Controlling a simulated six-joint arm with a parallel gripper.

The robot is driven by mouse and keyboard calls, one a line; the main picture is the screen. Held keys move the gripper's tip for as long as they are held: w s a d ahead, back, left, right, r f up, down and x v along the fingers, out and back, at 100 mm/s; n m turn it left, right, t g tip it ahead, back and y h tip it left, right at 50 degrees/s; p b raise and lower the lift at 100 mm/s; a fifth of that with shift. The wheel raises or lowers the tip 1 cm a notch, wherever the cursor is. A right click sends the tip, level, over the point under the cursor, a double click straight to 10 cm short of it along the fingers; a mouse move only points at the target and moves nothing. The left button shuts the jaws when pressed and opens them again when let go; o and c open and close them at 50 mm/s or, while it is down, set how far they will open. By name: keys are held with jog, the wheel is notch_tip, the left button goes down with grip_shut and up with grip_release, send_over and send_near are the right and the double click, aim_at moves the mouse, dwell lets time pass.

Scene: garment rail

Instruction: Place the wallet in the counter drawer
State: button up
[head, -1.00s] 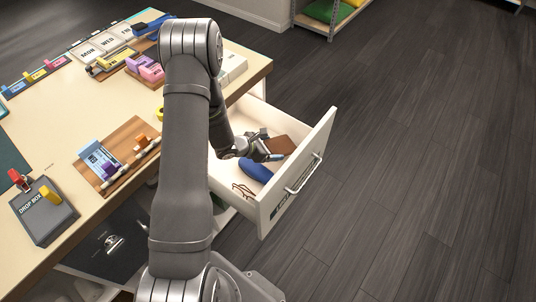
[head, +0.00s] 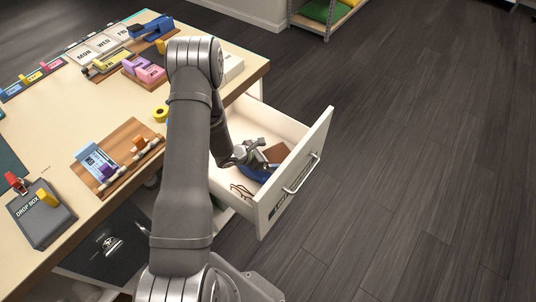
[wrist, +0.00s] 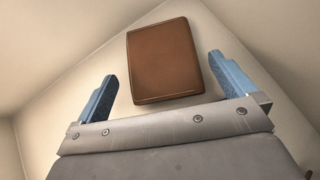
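The brown wallet (head: 276,153) is in the open counter drawer (head: 318,150), near the inside of its front panel. In the wrist view the wallet (wrist: 165,58) appears flat on the pale drawer floor. My gripper (wrist: 165,88) is open, with one blue-padded finger to each side of the wallet's near end. I see a gap between each finger and the wallet. In the head view my gripper (head: 262,161) is inside the drawer, left of the wallet, and covers part of it.
A blue case (head: 256,174) lies in the drawer under my gripper, mostly hidden. Brown-framed glasses (head: 242,191) lie in the drawer's near part. The counter top (head: 60,130) holds a drop box (head: 42,213), a wooden rack (head: 118,157) and yellow tape (head: 160,113).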

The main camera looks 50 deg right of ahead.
jog(key=shift+r, duration=0.2)
jog(key=v, duration=0.4)
jog(key=shift+w+a+r, duration=0.15)
jog(key=shift+a+r, duration=0.05)
jog(key=shift+a, duration=0.05)
notch_tip(320, 180, up, 7)
jog(key=shift+a, duration=0.15)
notch_tip(320, 180, down, 6)
jog(key=shift+r, duration=0.15)
jog(key=x, duration=0.4)
jog(key=shift+f, duration=0.6)
jog(key=shift+s+d+f, duration=0.2)
jog(key=shift+d+f, duration=0.25)
jog(key=shift+r, duration=0.15)
